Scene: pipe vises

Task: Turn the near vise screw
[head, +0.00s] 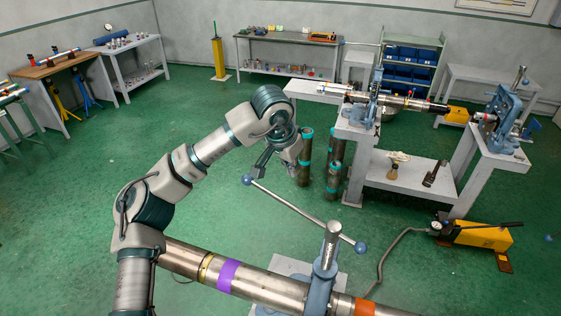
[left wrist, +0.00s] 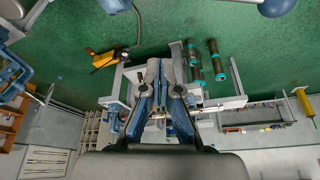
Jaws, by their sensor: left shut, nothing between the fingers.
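The near vise (head: 322,275) is blue-grey and stands at the bottom centre of the head view, around a long steel pipe (head: 283,290) with purple and orange bands. Its screw (head: 333,231) rises upright, crossed by a slanted steel handle bar (head: 300,213) with a blue ball at each end. My left gripper (head: 258,172) points down beside the upper-left ball (head: 247,180); I cannot tell whether they touch. In the left wrist view its fingers (left wrist: 160,66) are together with nothing between them. My right gripper is not in view.
A far bench (head: 360,132) carries another pipe and blue vises. Dark pipes with teal ends (head: 333,180) stand beside it. A yellow pump (head: 480,235) with a hose is on the floor at right. Green floor is open at left.

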